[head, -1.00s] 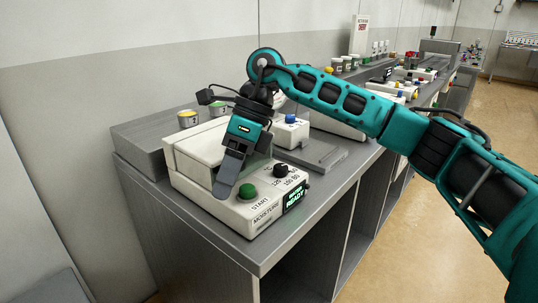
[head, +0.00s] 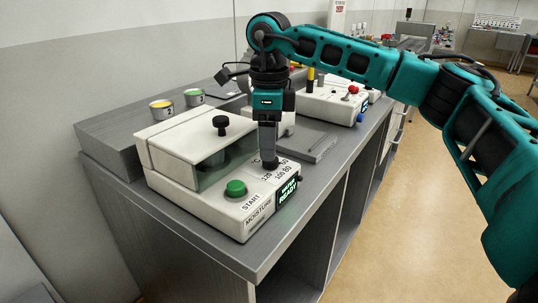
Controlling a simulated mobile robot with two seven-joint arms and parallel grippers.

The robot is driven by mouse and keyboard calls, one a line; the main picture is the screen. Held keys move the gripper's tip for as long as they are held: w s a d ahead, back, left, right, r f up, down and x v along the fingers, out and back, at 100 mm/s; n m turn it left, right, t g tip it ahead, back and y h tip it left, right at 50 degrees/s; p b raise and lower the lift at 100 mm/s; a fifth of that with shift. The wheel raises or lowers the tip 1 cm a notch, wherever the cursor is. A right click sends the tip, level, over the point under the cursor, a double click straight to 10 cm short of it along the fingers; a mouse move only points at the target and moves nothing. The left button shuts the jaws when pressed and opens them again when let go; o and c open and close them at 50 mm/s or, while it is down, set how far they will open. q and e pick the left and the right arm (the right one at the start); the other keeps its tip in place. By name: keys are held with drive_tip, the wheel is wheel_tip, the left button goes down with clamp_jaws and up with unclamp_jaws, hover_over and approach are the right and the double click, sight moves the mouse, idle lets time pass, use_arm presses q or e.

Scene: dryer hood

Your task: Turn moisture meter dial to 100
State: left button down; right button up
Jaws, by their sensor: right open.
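The moisture meter (head: 222,215) is a white box on the grey bench, with a green START button (head: 235,188) and a lit display (head: 288,191) that reads READY. Its black dial (head: 270,164) is at the right of the front panel, with printed numbers around it, including 100 and 120. The dial's pointer cannot be made out. My right gripper (head: 269,156) points straight down at the dial; its fingers overlap the dial's top, and the gap between them is hidden. Whether they touch it cannot be told. My left gripper is out of view.
The meter's lid has a black knob (head: 220,125) beside my right gripper. Another white device (head: 335,103) and a flat grey tray (head: 312,145) lie to the right.

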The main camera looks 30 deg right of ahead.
drive_tip(key=shift+f, duration=1.65)
drive_tip(key=c, duration=1)
